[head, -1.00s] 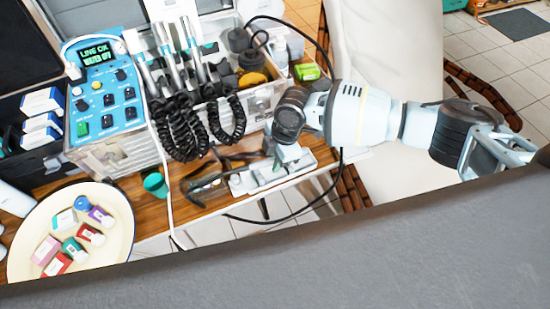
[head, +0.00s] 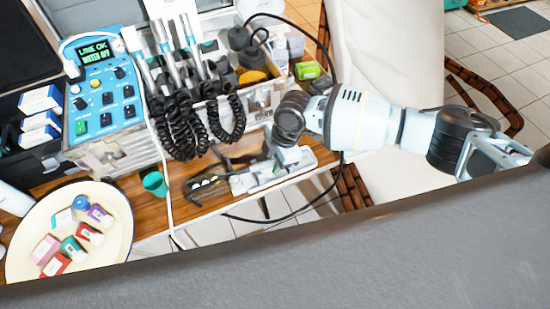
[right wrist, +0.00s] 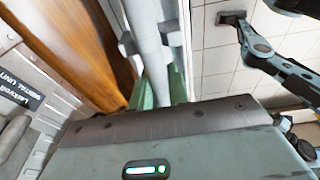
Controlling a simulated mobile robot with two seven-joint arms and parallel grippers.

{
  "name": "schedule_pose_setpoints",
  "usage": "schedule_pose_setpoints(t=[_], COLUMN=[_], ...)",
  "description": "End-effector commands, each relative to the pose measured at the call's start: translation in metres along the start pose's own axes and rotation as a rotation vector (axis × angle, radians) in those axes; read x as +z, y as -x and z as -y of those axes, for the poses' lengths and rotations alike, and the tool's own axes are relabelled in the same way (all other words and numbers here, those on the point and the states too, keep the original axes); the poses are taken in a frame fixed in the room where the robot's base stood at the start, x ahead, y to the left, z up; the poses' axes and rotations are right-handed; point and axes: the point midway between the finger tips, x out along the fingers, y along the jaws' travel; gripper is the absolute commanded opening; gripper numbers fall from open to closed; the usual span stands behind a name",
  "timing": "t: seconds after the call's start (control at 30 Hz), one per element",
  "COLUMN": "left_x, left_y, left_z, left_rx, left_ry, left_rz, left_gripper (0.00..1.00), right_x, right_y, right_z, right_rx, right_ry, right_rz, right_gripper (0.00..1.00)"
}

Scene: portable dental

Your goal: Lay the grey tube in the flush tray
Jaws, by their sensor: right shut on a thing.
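My right gripper (head: 274,160) is low over the flush tray (head: 310,164), a pale narrow tray at the table's front right edge. In the right wrist view the green fingers (right wrist: 161,92) are shut on a long pale grey piece, which I take for the grey tube (right wrist: 148,45). It runs away from the fingers, with small pale blocks beside it. In the head view the gripper hides part of the tray, and tube and tray blend in colour. I cannot tell whether the tube rests fully in the tray. My left gripper is not in view.
Dark-framed glasses (head: 207,183) lie left of the tray and a green cup (head: 155,183) stands farther left. A round cream plate (head: 117,232) holds several small boxes. The blue control unit (head: 104,98) and coiled black hoses (head: 184,128) stand behind. A black cable (head: 285,217) loops below the table edge.

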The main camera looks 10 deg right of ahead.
Motion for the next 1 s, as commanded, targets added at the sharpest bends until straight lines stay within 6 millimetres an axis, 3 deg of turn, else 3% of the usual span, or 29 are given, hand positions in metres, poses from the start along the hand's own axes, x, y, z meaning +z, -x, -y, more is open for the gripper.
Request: schedule_pose_setpoints(t=[0.63, 0.67, 0.8, 1.0], left_x=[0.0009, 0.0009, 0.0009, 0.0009], left_y=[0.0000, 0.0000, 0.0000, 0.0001], left_z=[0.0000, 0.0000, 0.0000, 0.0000], left_rx=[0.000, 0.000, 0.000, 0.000], left_ry=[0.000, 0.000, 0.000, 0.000], left_rz=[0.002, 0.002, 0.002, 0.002], left_gripper=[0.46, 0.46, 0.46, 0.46], right_x=[0.0007, 0.0007, 0.0008, 0.0009], right_y=[-0.0034, -0.0034, -0.0034, -0.0037], right_z=[-0.0008, -0.0008, -0.0007, -0.0003], right_rx=[0.002, 0.002, 0.002, 0.000], right_ry=[0.000, 0.000, 0.000, 0.000], right_rz=[0.000, 0.000, 0.000, 0.000], right_gripper=[0.00, 0.21, 0.40, 0.43])
